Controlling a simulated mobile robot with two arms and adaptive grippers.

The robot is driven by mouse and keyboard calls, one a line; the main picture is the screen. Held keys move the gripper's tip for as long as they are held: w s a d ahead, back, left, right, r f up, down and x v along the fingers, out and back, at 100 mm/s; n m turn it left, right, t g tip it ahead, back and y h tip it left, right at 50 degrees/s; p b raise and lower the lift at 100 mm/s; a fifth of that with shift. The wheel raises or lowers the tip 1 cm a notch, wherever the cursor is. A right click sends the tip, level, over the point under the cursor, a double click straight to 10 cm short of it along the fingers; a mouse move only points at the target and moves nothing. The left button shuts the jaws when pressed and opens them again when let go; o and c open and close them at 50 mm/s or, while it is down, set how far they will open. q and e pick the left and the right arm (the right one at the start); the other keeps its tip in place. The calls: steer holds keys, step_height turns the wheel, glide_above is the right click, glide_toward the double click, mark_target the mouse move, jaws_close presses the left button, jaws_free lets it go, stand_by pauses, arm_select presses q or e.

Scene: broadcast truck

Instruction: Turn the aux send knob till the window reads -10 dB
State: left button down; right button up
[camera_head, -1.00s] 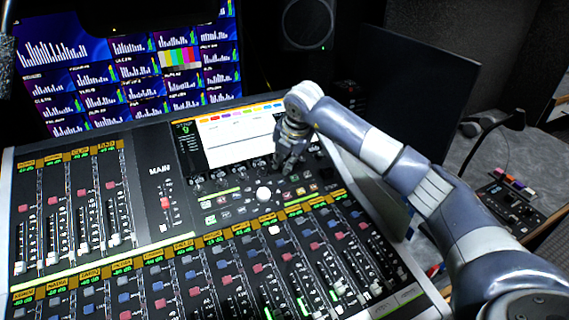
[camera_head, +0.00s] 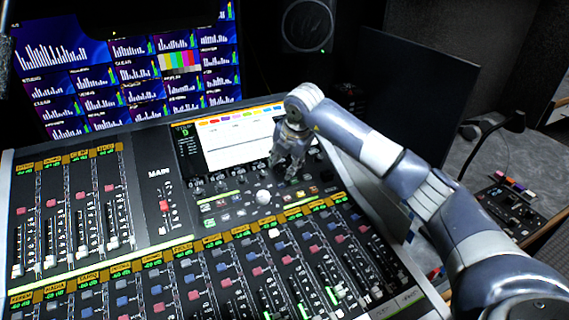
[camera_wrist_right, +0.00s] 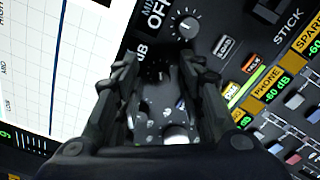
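The mixing console (camera_head: 150,190) fills the lower left of the head view. My right gripper (camera_head: 286,172) reaches down to the knob area beside its bright screen, hiding the knobs there. In the right wrist view, my right gripper's (camera_wrist_right: 157,65) dark fingers stand apart. A dark knob (camera_wrist_right: 157,74) shows between them; I cannot tell whether they touch it. A second knob (camera_wrist_right: 185,26) with white tick marks sits just beyond. I cannot tell which is the aux send knob. My left gripper is not in view.
A bright screen (camera_head: 238,138) is set in the console beside the gripper. Rows of faders (camera_head: 250,270) and a white trackball (camera_head: 263,197) lie nearer. A wall of monitors (camera_head: 120,60) and a speaker (camera_head: 308,25) stand behind. A dark panel (camera_head: 420,90) rises behind my right arm.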

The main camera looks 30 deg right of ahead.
steer(key=v, duration=1.2)
stand_by(0.4)
